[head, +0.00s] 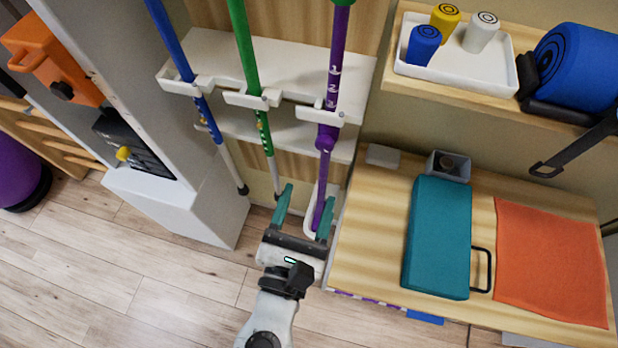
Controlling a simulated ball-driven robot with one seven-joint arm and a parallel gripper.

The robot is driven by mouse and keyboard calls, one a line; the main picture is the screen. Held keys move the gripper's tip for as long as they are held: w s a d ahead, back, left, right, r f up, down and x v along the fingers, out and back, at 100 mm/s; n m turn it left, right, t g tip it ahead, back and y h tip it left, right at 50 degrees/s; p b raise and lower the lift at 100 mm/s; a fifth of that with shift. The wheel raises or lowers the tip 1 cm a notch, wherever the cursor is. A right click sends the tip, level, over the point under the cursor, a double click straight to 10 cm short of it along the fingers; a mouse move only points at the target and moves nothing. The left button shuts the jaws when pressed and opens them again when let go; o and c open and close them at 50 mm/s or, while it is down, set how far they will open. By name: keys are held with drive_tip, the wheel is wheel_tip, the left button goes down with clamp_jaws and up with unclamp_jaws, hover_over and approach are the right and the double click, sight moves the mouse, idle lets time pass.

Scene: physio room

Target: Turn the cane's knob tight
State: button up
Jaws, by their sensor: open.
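Three canes stand in a white wall rack (230,45): a blue one (168,38), a green one (243,40) and a purple one (337,50). The purple cane has white marks and a purple knob or collar (326,141) just below its lower rack clip. The blue and green canes have grey lower tubes and small yellow details. My gripper (305,203) is open, its two teal fingers pointing up the picture, below the knob in the picture. Its right finger overlaps the purple cane's lower end; I cannot tell whether they touch. Nothing shows between the fingers.
A wooden table (365,240) at right holds a teal block (440,240), an orange cloth (550,260) and a grey box (448,165). A shelf above carries a white tray (455,72) and a blue roll (580,68). A grey cabinet (180,200) stands left. Floor is clear at lower left.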

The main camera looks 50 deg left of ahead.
sight(323, 150)
drive_tip(key=shift+s+d+f+n+p, duration=0.15)
drive_tip(key=shift+s+n+p, duration=0.45)
drive_tip(key=shift+p, duration=0.65)
drive_tip(key=shift+w, duration=0.3)
drive_tip(key=p+x, duration=0.1)
drive_tip(key=x, duration=0.9)
drive_tip(key=shift+w+f, duration=0.1)
drive_tip(key=shift+w, duration=0.2)
drive_tip(key=shift+c, duration=0.2)
drive_tip(key=c, duration=1)
